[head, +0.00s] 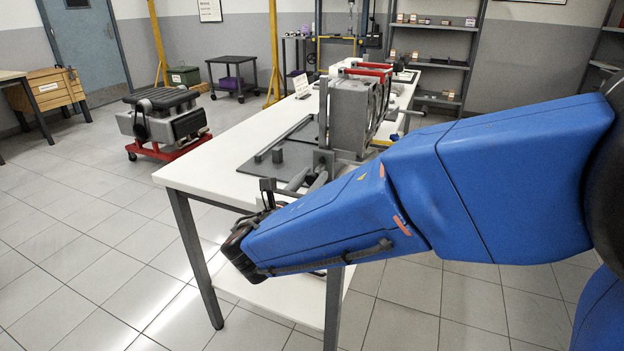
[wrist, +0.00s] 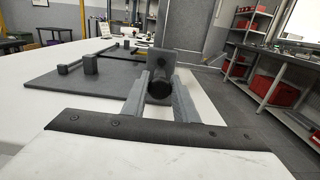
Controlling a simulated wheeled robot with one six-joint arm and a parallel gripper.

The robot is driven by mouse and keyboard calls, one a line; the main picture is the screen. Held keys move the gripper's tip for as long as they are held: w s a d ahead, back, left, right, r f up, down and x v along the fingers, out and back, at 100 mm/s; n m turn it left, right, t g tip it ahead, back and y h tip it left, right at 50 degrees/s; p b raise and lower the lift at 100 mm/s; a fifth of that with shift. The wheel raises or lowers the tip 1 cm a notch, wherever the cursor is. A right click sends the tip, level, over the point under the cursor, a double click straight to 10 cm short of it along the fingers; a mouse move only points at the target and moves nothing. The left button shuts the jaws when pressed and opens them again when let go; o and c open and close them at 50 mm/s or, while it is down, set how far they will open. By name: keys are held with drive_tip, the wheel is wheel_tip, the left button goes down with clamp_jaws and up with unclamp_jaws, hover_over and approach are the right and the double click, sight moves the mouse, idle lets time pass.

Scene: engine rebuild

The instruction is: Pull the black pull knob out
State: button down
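The black pull knob (wrist: 159,89) faces me in the wrist view, in front of an upright grey plate (wrist: 161,61). My gripper (wrist: 160,80) has its two grey fingers on the left and right of the knob, with the tips reaching alongside it. The knob fills most of the gap between them. I cannot tell whether the fingers touch it. In the head view my gripper (head: 308,178) reaches the near end of the grey fixture (head: 323,157) on the white table. The knob itself is not clear there, hidden by the fingers and my arm.
The white table (head: 205,175) carries a dark grey mat (wrist: 75,83) with small grey blocks left of the fixture. A large grey engine block (head: 348,110) stands behind it. An engine on a red dolly (head: 165,120) stands on the floor at left. Open floor lies left of the table.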

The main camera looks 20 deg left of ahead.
drive_tip(key=shift+s+a, duration=0.1)
drive_tip(key=shift+s, duration=0.85)
drive_tip(key=c, duration=1.4)
unclamp_jaws()
drive_tip(key=shift+s, duration=0.1)
drive_tip(key=shift+c, duration=0.2)
drive_tip(key=s+a, duration=0.1)
drive_tip(key=s, duration=1.6)
drive_tip(key=shift+s+a, duration=0.2)
